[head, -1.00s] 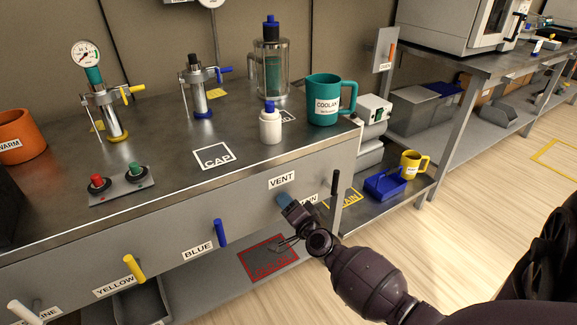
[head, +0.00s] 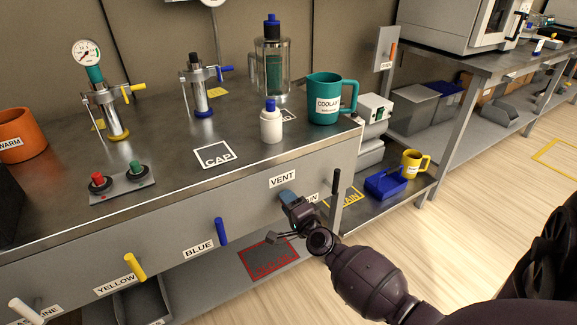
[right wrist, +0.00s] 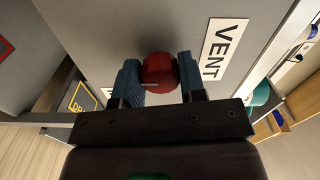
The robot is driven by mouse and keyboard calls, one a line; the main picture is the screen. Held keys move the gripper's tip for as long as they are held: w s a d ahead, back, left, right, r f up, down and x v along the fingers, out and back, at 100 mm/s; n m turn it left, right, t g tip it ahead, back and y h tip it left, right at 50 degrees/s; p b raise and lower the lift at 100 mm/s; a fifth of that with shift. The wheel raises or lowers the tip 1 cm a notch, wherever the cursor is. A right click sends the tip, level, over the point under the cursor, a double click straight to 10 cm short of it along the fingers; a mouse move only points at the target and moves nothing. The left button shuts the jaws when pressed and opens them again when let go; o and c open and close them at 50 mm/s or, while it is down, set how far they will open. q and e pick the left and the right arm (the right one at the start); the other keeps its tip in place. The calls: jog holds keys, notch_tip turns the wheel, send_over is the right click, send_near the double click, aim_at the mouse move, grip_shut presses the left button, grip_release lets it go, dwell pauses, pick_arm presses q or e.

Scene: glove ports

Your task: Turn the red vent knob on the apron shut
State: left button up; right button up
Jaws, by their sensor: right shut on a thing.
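The red vent knob (right wrist: 159,72) shows in the right wrist view, on the grey apron (right wrist: 110,30) beside the VENT label (right wrist: 223,48). My right gripper (right wrist: 160,80) is shut on it, with one blue finger pad on each side. In the head view my right gripper (head: 288,198) is at the apron just below the VENT label (head: 282,179), and it hides the knob there. My left gripper is in neither view.
A black handle (head: 335,183) stands out from the apron just right of my right gripper. A blue handle (head: 221,231) and a yellow handle (head: 135,267) stick out to the left. A white bottle (head: 271,124) and a teal COOLANT jug (head: 325,100) stand on the bench above.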

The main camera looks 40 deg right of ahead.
jog(key=shift+f, duration=0.1)
jog(key=o, duration=0.9)
jog(key=shift+s, duration=0.1)
jog(key=p+v, duration=0.1)
jog(key=v, duration=0.9)
jog(key=shift+s, duration=0.3)
